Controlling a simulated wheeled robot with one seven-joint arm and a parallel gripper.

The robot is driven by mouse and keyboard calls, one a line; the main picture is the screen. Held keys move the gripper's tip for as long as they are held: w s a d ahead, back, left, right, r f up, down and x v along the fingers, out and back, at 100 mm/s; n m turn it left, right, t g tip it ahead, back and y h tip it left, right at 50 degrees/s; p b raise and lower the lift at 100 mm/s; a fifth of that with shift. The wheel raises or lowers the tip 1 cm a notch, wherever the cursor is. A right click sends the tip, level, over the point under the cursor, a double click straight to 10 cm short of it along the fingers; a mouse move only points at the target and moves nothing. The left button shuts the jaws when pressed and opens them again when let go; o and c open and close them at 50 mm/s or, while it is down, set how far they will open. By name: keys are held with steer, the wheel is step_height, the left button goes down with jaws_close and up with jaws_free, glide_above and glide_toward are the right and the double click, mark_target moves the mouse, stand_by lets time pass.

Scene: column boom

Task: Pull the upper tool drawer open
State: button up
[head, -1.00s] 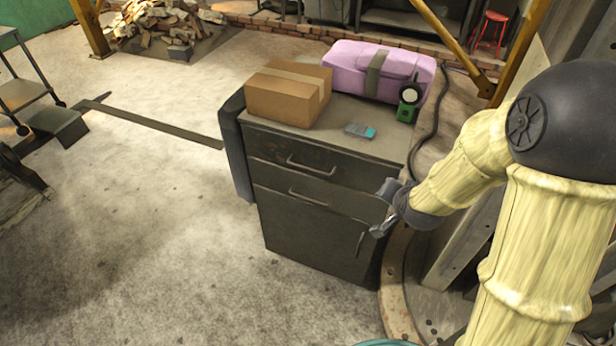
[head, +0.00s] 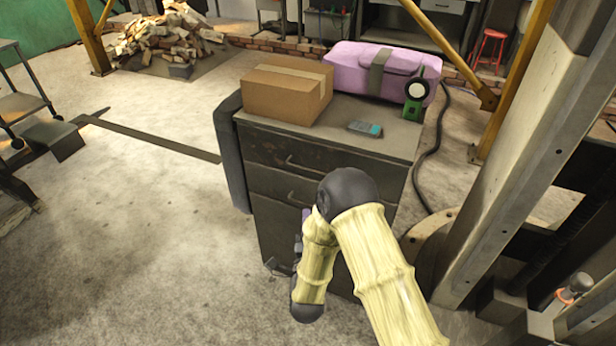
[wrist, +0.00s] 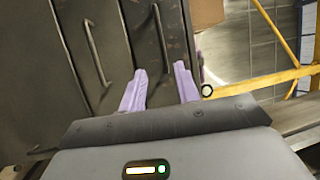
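The dark metal cabinet (head: 275,240) stands in the middle of the head view. In the wrist view the cabinet front is turned sideways, and the upper drawer's handle (wrist: 161,32) lies beyond my fingers. The lower drawer's handle (wrist: 95,52) is left of it. My gripper (wrist: 160,86) is open, its two lilac fingers apart with nothing visible between them. It points along the cabinet front, short of the upper handle. In the head view my arm mostly hides it.
On the cabinet top are a cardboard box (head: 287,92), a small grey-teal device (head: 365,128), a pink case (head: 350,68) and a green round-faced item (head: 415,98). A post (head: 520,150) stands to the right.

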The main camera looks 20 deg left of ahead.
mark_target(308, 171)
stand_by(0.3)
steer(key=p+x, duration=0.4)
steer(key=x, duration=1.3)
steer(key=shift+w+r, duration=0.15)
jaws_close()
